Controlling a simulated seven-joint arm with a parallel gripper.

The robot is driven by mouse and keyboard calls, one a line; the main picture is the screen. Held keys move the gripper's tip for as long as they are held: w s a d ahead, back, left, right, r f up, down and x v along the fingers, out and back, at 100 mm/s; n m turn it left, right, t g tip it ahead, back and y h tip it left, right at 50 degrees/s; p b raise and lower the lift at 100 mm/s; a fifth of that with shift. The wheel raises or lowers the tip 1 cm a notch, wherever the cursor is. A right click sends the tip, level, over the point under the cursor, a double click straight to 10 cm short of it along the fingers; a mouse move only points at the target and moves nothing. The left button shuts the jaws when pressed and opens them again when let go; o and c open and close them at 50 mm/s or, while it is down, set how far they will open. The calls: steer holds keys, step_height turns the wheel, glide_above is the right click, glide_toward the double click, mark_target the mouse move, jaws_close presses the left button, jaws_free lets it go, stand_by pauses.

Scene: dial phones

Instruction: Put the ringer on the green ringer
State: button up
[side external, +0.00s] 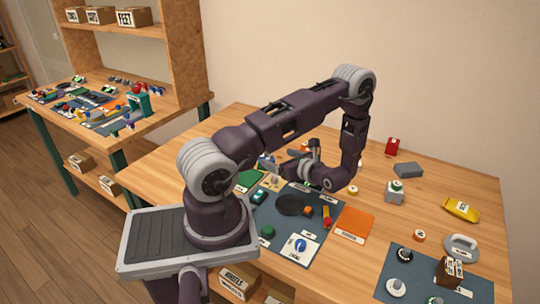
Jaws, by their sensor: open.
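My gripper (285,164) is above the dark blue mat near the middle of the table, pointing left, with its fingers apart. I see nothing held, though the fingers are small and partly blend with the arm. I cannot tell for sure which things are the ringers. A small round green thing (267,231) is on the front left of the mat. A flat green square (249,180) lies left of the mat, partly behind my arm.
On the mat are a black round dish (291,204) and a white card with a blue dial (300,246). An orange square (355,224) lies beside it.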

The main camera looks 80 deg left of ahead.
steer(key=v, duration=0.3)
steer(key=shift+w+d+r, duration=0.1)
steer(key=shift+d+r, duration=0.1)
steer(key=shift+r, duration=0.25)
steer(key=s+d+r+n+h, duration=0.2)
steer(key=d+r+n+h, duration=0.3)
steer(key=d+r+n, duration=0.55)
steer(key=s+d+r+n+t+h, duration=0.1)
steer(key=s+d+r+t+h, duration=0.2)
steer(key=d+r, duration=0.4)
steer(key=s+d+r+n+t+h, duration=0.2)
steer(key=d+r+t+h, duration=0.3)
steer(key=d, duration=0.9)
step_height(320, 180, up, 3)
steer(key=s+t, duration=0.1)
steer(key=t, duration=0.1)
steer(key=shift+d+t+h, duration=0.3)
steer(key=shift+d+t, duration=0.1)
